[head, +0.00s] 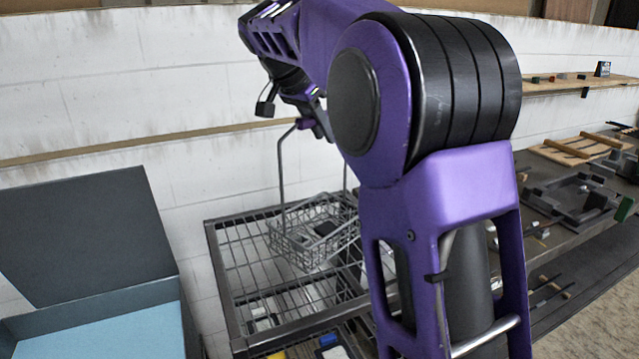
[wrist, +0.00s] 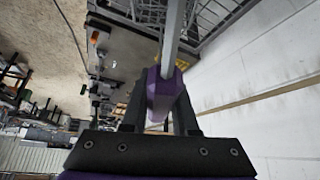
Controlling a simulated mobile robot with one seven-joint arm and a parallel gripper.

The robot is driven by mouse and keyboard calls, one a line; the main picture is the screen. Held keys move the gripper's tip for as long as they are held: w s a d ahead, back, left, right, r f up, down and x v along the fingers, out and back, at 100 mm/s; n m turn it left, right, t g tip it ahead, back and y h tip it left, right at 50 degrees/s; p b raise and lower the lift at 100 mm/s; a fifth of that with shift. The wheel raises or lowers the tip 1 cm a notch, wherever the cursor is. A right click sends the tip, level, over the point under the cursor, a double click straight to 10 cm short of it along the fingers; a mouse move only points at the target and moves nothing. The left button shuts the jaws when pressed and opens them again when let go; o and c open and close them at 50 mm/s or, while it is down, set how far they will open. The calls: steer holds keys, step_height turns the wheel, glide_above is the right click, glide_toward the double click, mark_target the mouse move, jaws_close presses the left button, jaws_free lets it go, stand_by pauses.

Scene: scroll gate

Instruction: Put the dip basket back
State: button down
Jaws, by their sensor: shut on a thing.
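The dip basket (head: 312,232) is a grey wire basket with a tall handle. It hangs upright by the handle over the wire rack (head: 225,290), in the middle of the head view. My gripper (head: 312,122) is shut on the top of the handle. In the wrist view my gripper (wrist: 165,95) closes around the purple grip of the handle (wrist: 170,40). Whether the basket's bottom touches the rack cannot be told. My arm hides the right part of the rack.
An open dark box (head: 90,235) with a light blue inside stands at the left. A bench (head: 550,225) with frames and tools is at the right.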

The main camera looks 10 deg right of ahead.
mark_target(299, 119)
steer(key=shift+f+b, duration=0.35)
steer(key=shift+f, duration=2.5)
steer(key=shift+f, duration=0.15)
steer(key=c, duration=0.7)
jaws_free()
steer(key=p+v, duration=0.1)
steer(key=v, duration=1.1)
